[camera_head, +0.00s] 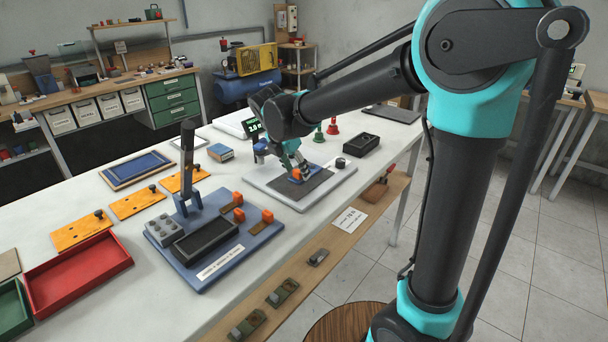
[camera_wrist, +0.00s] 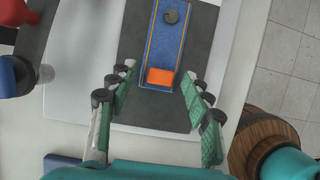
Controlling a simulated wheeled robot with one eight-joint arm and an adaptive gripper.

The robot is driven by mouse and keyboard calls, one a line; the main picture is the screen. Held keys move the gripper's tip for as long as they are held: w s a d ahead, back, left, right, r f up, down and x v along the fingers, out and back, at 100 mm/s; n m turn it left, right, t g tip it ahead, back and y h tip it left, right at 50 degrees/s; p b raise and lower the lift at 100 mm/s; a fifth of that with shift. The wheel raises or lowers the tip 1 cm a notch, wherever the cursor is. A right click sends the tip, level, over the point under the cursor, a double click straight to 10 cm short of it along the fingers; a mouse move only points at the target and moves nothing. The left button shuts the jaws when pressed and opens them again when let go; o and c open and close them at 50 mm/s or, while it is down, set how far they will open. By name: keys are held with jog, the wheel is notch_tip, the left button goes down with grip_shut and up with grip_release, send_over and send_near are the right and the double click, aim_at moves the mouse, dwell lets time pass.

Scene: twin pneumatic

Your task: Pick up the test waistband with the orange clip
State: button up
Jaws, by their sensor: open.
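The test waistband (camera_wrist: 168,46) is a blue strip with thin orange edge lines, lying on a dark mat (camera_wrist: 208,50) in the wrist view. My gripper (camera_wrist: 157,88) is open and empty, with one green-padded finger on each side of the clip end and gaps between. In the head view my gripper (camera_head: 294,160) is low over the mat, close to the orange clip (camera_head: 296,174); most of the band is hidden there.
The mat lies on a pale plate (camera_head: 262,181) on the white table (camera_head: 80,190). A blue fixture board (camera_head: 203,273) with an upright lever stands to the left. A black tray (camera_head: 361,145), a small black cylinder (camera_head: 340,163), and red and green bell-shaped pieces are nearby.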

jog(key=shift+d+f, duration=0.1)
jog(key=shift+f, duration=0.15)
jog(key=shift+c, duration=0.6)
grip_shut()
jog(key=shift+r, duration=0.1)
